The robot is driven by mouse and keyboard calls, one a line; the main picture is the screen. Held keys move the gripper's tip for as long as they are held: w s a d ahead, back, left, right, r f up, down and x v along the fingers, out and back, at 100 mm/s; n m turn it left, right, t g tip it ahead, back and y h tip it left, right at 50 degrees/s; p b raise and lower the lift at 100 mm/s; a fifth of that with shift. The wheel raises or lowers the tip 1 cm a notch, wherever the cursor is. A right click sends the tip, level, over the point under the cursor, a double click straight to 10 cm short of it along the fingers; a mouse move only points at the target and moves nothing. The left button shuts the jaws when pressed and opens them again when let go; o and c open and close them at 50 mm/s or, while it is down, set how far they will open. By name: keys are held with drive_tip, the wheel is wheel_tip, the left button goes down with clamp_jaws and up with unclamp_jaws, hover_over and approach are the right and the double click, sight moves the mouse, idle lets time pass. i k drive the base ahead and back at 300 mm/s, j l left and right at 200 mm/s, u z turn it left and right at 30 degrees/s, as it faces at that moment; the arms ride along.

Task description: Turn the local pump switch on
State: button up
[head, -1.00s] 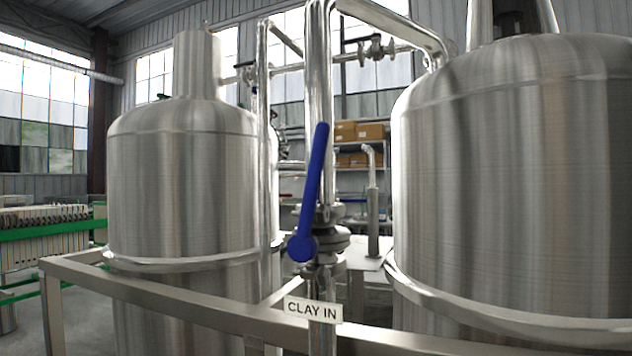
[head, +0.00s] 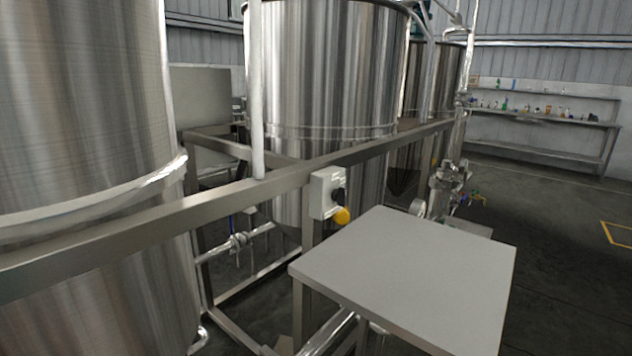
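A small light-grey switch box (head: 322,193) is fixed to the steel frame in the middle of the head view. A black rotary knob (head: 338,195) sits on its face, seen from the side. A yellow round part (head: 342,216) shows just below the knob, at the box's lower edge. I cannot read the knob's position or any marking on the box. My gripper is not in the picture.
A grey-topped table (head: 410,275) stands just right of and in front of the box. The frame rail (head: 230,198) runs across before the steel tanks (head: 325,80). A pump-like assembly (head: 448,180) stands behind the table. Open floor (head: 560,235) lies to the right.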

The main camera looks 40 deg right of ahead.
sight(338, 195)
drive_tip(key=z, duration=1.2)
